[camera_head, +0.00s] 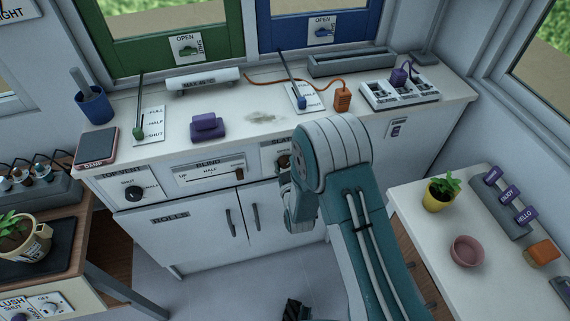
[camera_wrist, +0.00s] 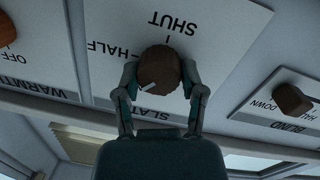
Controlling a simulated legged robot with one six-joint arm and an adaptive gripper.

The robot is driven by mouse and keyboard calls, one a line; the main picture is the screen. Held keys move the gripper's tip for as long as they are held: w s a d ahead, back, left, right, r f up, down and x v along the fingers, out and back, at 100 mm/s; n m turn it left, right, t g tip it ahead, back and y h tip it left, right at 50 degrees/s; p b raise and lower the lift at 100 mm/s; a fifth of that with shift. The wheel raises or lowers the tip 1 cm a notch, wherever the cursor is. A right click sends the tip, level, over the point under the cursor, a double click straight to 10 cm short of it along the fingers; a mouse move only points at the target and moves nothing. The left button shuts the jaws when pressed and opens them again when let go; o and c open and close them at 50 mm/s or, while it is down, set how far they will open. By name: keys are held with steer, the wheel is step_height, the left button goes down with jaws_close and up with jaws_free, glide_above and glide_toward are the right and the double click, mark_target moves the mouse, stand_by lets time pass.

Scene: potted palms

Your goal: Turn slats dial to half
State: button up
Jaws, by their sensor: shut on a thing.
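The slats dial (camera_wrist: 165,70) is a round brown knob on a white plate in the wrist view, which shows the panel upside down. SHUT is printed above it, HALF to its upper left, and SLATS below, partly hidden. A short white mark on the knob points to the picture's lower left, away from the HALF label. My gripper (camera_wrist: 160,88) is shut on the knob, one finger on each side. In the head view the dial (camera_head: 284,160) shows at the cabinet front, partly hidden by my arm.
The blind slider (camera_head: 239,174) and top vent dial (camera_head: 134,193) lie left of the slats dial in the head view. A warmth dial (camera_wrist: 7,33) is left in the wrist view. A white side table (camera_head: 415,205) with a potted plant (camera_head: 441,191) stands right of my arm.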

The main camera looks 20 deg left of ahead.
steer(key=m, duration=0.5)
steer(key=shift+f+g+y, duration=0.1)
steer(key=shift+g+y, duration=0.2)
steer(key=shift+g, duration=0.1)
steer(key=shift+d+m+g+y, duration=0.1)
steer(key=shift+m+g+y, duration=0.2)
steer(key=shift+m, duration=1.9)
steer(key=o, duration=1.1)
steer(key=shift+o, duration=0.2)
steer(key=v, duration=1.1)
steer(key=shift+s, duration=0.4)
steer(key=shift+d, duration=0.1)
